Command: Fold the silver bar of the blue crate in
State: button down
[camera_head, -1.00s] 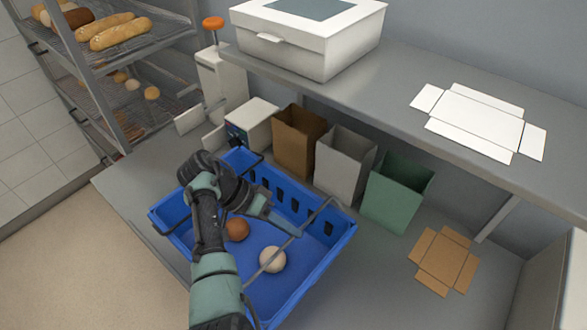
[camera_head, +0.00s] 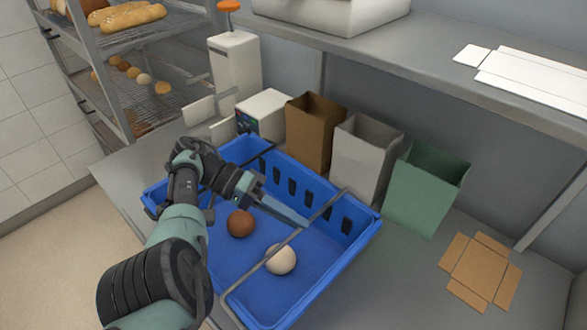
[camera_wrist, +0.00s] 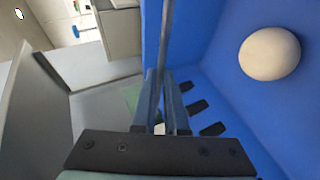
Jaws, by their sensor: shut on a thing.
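The blue crate (camera_head: 345,262) stands on the grey counter. Its silver bar (camera_head: 325,207) crosses over the right part of the crate at about rim height. My gripper (camera_head: 304,221) reaches across the crate from the left and is shut on this bar near its middle. In the wrist view, the silver bar (camera_wrist: 165,38) runs down between the two fingertips of my gripper (camera_wrist: 161,76). A second bar (camera_head: 265,152) shows at the crate's left part, mostly hidden behind my arm. A brown roll (camera_head: 240,223) and a pale roll (camera_head: 281,259) lie on the crate floor below.
Behind the crate stand a brown bag (camera_head: 310,130), a grey-white bag (camera_head: 362,160) and a green bag (camera_head: 422,195). A small white device (camera_head: 264,112) is at the back left. A flat cardboard piece (camera_head: 478,266) lies right. A shelf (camera_head: 440,80) overhangs the back.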

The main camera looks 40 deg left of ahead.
dwell(0.4)
jog(key=c, duration=0.9)
grip_release()
jog(key=shift+c, duration=0.2)
jog(key=shift+r, duration=0.1)
